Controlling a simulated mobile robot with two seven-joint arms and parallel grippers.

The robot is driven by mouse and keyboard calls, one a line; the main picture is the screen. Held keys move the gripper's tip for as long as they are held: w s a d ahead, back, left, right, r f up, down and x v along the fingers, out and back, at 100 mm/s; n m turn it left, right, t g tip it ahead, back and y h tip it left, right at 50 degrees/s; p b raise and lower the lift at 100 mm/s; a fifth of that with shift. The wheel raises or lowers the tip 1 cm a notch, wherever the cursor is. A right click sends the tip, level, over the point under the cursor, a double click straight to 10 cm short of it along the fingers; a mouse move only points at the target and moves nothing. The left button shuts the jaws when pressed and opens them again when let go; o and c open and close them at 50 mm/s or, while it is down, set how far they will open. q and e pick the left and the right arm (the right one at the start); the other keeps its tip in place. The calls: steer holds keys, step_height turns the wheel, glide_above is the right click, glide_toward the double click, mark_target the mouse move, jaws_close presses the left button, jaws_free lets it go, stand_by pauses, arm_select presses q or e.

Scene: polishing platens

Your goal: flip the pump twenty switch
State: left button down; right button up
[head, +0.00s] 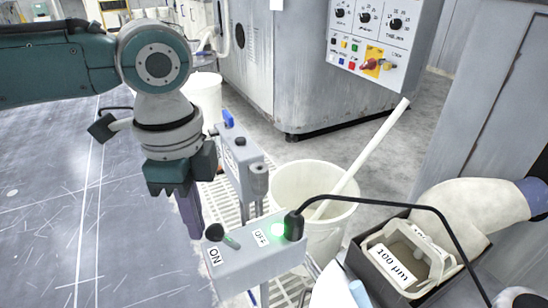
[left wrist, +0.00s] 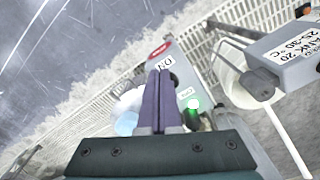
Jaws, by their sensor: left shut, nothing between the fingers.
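A grey switch box (head: 255,262) stands in the foreground of the head view, with ON and OFF labels. Its black-tipped toggle (head: 217,233) leans to the left, toward the ON end. A round lamp (head: 278,230) on it glows green; it also shows in the left wrist view (left wrist: 192,104). No pump name is readable on this box. My left gripper (head: 192,232) is shut and empty, pointing down just left of the toggle; whether it touches cannot be told. In the left wrist view its fingers (left wrist: 157,100) cover part of the box.
A second box (left wrist: 290,50) reads TANK 20, 25-30 °C. A white bucket (head: 300,180) with a long white rod (head: 365,150) stands behind the switch box. A black cable arches right over a dark crate (head: 378,278). A control cabinet (head: 270,80) stands behind.

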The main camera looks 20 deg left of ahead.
arm_select(q)
steer(key=shift+f+b, duration=1.4)
steer(key=shift+f, duration=1.1)
stand_by(1.0)
stand_by(0.3)
step_height(320, 180, up, 7)
steer(key=p, duration=0.8)
stand_by(0.3)
